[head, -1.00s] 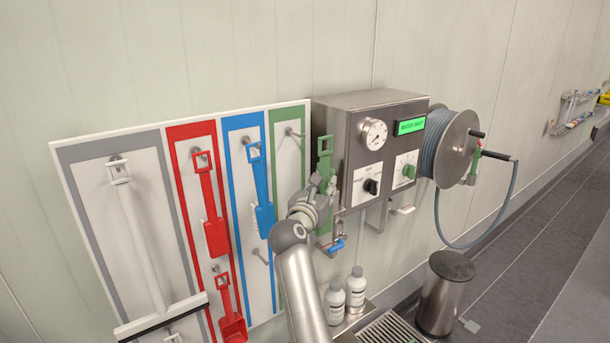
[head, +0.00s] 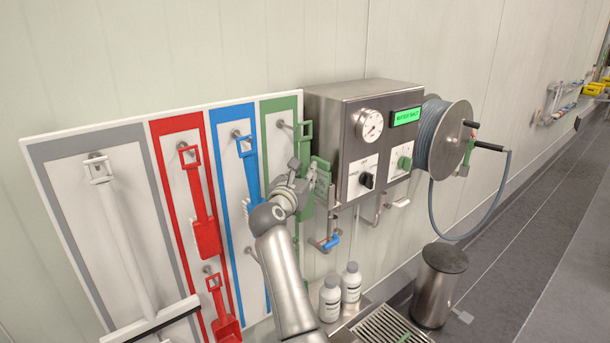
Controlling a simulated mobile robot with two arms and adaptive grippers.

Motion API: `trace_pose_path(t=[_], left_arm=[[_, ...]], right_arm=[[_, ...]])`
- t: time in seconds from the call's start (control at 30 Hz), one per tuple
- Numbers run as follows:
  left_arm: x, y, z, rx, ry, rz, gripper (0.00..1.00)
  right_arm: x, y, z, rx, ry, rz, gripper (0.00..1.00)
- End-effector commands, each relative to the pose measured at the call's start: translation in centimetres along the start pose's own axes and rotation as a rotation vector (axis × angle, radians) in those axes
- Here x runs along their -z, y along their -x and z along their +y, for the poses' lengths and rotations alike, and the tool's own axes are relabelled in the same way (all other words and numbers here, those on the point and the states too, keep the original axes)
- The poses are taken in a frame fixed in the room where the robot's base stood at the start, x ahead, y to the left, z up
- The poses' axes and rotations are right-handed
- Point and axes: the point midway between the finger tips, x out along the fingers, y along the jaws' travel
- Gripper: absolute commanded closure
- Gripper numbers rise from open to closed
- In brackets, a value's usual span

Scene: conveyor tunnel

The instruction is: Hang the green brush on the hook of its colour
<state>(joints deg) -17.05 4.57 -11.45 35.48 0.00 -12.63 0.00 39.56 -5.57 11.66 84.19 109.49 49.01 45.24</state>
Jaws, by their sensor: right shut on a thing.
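My right gripper (head: 302,178) is shut on the green brush (head: 305,134), in front of the green-framed strip at the right end of the tool board. The brush is upright, with its square loop at the top and its head low beside the fingers, partly hidden by them. The green strip's upper hook (head: 281,124) is bare and sits just left of the loop, at about the same height in the picture. The loop looks apart from the hook, but I cannot tell the depth between them. My left gripper is out of view.
The tool board (head: 88,127) also carries a white squeegee (head: 125,235), red tools (head: 203,205) and a blue brush (head: 249,165). A steel control box (head: 335,98) stands close right of the brush. Bottles (head: 330,298) and a bin (head: 440,285) are below.

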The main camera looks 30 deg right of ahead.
Motion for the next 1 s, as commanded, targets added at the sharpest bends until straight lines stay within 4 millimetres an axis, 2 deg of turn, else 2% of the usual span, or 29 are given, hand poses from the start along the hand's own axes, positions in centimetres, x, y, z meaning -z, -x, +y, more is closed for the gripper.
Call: trace_pose_path(t=[0.03, 0.13, 0.6, 1.0], left_arm=[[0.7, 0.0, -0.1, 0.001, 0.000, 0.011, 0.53], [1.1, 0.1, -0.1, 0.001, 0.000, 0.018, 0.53], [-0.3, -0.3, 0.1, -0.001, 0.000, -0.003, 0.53], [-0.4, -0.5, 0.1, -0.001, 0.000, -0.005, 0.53]], right_arm=[[-0.2, 0.1, 0.0, -0.001, -0.003, -0.002, 1.00], [-0.2, 0.2, 0.0, -0.001, -0.005, -0.003, 1.00], [-0.1, 0.1, 0.1, 0.001, -0.004, -0.004, 1.00], [0.0, 0.0, 0.2, 0.001, -0.005, -0.003, 1.00]])
